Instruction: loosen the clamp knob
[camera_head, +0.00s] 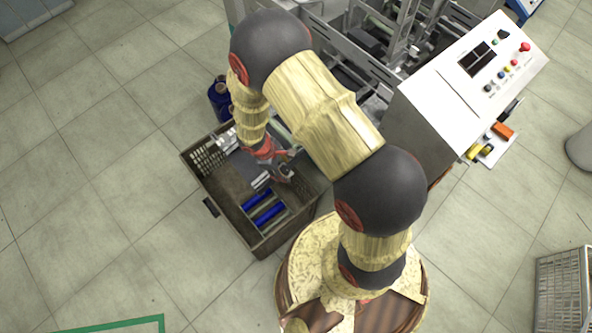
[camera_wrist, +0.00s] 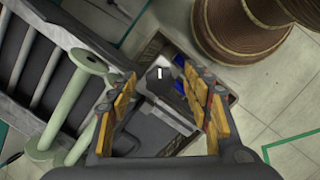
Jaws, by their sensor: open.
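A dark, faceted knob-like piece with a white mark, which looks like the clamp knob (camera_wrist: 160,74), shows in the middle of the wrist view. My gripper (camera_wrist: 160,84) is open, with one yellow-padded finger to each side of this piece in the picture. I cannot tell how far the fingertips are from it, and no contact shows. In the head view my gripper (camera_head: 284,166) appears over the right part of the crate, beside the machine. The knob cannot be made out there, as my arm covers much of that side.
A pale green spool (camera_wrist: 84,95) stands close left of my fingers, by the machine's slatted frame. The brown crate (camera_head: 215,203) holds blue bobbins (camera_head: 268,213). The machine's control box (camera_head: 440,105) stands right of my arm.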

